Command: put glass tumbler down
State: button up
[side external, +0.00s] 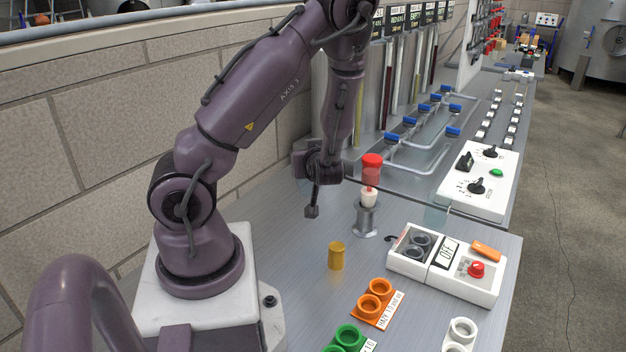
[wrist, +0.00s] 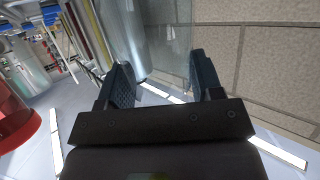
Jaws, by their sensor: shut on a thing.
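My gripper (side external: 328,190) is above the metal bench (side external: 290,215), beside the wall. In the wrist view my gripper (wrist: 163,85) has its two dark fingers apart, shut on the clear glass tumbler (wrist: 168,50). The tumbler is very faint; its pale edge shows near the right finger. In the side view I cannot clearly make it out, so its tilt and its height above the bench are hard to tell.
A red-topped piece on a metal stand (side external: 366,218) is right of my gripper. An amber cup (side external: 336,257) stands in front. The white switch box (side external: 455,285), orange holder (side external: 383,315) and green holder (side external: 348,336) are nearer the front. Bare bench lies left of the amber cup.

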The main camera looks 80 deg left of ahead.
jog(key=w+a+f, duration=0.1)
jog(key=w+a, duration=0.4)
jog(key=a, duration=0.4)
jog(key=shift+w+a+f, duration=0.35)
jog(key=shift+a+f, duration=0.25)
jog(key=shift+f, duration=0.85)
jog(key=shift+w+a+f, duration=0.4)
jog(key=shift+a+f, duration=0.2)
jog(key=shift+f, duration=0.85)
jog(key=shift+w+a+f, duration=0.35)
jog(key=shift+a+f, duration=0.25)
jog(key=shift+f, duration=0.85)
jog(key=shift+f, duration=0.2)
jog(key=o, duration=1)
jog(key=shift+c, duration=0.2)
jog(key=shift+r, duration=0.1)
